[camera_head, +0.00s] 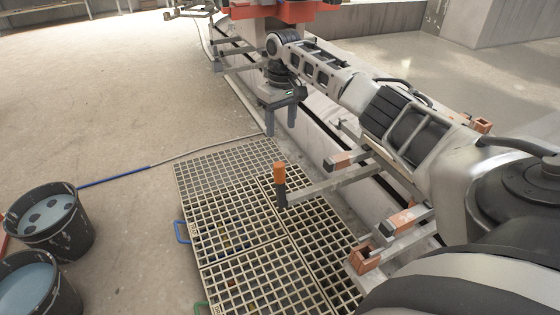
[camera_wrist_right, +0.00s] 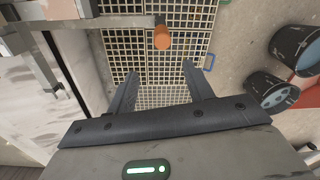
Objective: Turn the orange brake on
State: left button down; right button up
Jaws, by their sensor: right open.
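The orange brake is an upright handle with an orange grip (camera_head: 280,173) on a dark stem, at the end of a grey bar (camera_head: 330,185) reaching over the floor grating. In the right wrist view the orange grip (camera_wrist_right: 162,39) shows just beyond the fingertips, roughly centred between them. My right gripper (camera_head: 281,129) points down, open and empty, behind the handle in the head view and apart from it. Its two fingers (camera_wrist_right: 159,69) also show spread in the right wrist view. My left gripper is not in view.
Slatted grating (camera_head: 222,218) with a blue handle (camera_head: 181,232) lies below the brake. Two dark buckets of bluish liquid, one of them whole (camera_head: 50,222), stand at the left. Several metal arms with orange-brown ends (camera_head: 366,258) stick out on the right. Open floor lies at the upper left.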

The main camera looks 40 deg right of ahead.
aim_at(280, 174)
jog(key=f+b, duration=0.2)
jog(key=f, duration=0.3)
jog(key=f+b, duration=0.2)
jog(key=f, duration=0.3)
jog(key=s+a+f+b, duration=0.1)
jog(key=f+b, duration=0.2)
jog(key=f, duration=0.2)
jog(key=shift+f, duration=0.2)
jog(key=shift+a+f, duration=0.1)
jog(key=shift+f, duration=0.3)
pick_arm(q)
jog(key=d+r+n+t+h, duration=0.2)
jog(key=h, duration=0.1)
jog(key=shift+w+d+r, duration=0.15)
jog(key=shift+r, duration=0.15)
